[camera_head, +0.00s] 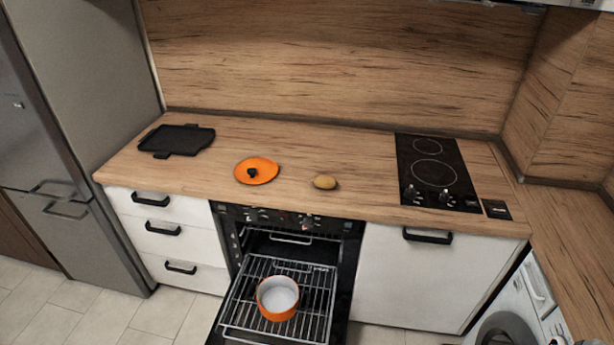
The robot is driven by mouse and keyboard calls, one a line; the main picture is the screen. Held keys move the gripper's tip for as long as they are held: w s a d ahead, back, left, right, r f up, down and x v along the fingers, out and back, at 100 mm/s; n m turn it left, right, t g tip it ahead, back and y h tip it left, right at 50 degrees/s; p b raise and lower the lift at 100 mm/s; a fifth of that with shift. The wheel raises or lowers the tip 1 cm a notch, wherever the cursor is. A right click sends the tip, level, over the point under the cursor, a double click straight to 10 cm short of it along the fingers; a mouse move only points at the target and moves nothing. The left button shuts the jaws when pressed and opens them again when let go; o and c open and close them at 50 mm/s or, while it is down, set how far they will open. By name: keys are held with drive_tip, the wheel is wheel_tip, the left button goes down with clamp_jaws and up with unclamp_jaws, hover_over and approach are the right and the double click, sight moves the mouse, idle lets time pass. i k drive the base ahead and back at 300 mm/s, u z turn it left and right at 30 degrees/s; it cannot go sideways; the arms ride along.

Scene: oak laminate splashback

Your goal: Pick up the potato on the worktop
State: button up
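The potato (325,182) is a small tan oval lying on the wooden worktop (300,150). It lies a little behind the front edge, above the right part of the open oven. It sits right of the orange lid and left of the hob, apart from both. Nothing covers it. My gripper and arm do not show in the head view.
An orange lid (262,172) with a dark knob, a black tray (178,140) and a black hob (429,162) are on the worktop. The oven stands open with its rack (318,305) out, bearing an orange pot (265,304). A fridge (85,110) stands left.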

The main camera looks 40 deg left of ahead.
sight(324, 182)
drive_tip(key=u, duration=0.85)
drive_tip(key=i, duration=0.8)
drive_tip(key=u, duration=0.9)
